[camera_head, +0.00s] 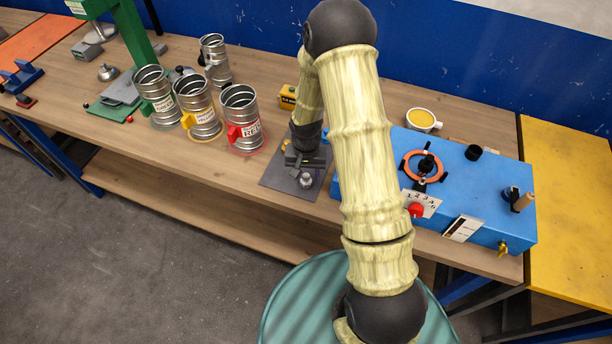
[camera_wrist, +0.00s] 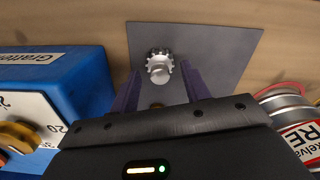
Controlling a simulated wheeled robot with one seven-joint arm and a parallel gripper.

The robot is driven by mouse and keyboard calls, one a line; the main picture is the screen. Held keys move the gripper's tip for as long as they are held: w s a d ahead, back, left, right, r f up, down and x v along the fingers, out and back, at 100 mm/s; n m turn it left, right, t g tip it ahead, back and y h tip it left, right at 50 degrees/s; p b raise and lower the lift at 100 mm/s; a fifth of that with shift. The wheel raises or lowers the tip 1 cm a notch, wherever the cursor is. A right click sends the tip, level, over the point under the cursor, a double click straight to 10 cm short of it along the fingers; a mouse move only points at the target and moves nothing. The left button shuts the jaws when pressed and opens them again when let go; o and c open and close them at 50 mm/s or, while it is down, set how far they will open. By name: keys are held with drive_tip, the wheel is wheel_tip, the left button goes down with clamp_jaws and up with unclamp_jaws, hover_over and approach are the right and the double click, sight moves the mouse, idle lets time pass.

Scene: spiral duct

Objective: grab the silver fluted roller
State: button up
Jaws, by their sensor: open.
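The silver fluted roller (camera_head: 306,180) stands on a dark grey mat (camera_head: 281,181) on the workbench. In the wrist view the roller (camera_wrist: 160,67) shows as a toothed silver piece with a smooth round end, on the bare grey mat (camera_wrist: 215,45). My gripper (camera_head: 305,163) is just above and behind it in the head view. In the wrist view the two purple-grey fingers of my gripper (camera_wrist: 162,85) are apart, with the roller close to the gap between their tips. The fingers do not hold it. The lower part of the roller is hidden.
A blue control box (camera_head: 470,190) with knobs is right of the mat. Several silver duct cans, one with a red label (camera_head: 243,115), stand to the left. A yellow block (camera_head: 288,97) and a cup (camera_head: 423,120) are behind. The bench's front edge is close to the mat.

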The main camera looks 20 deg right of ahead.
drive_tip(key=shift+f, duration=1.1)
clamp_jaws()
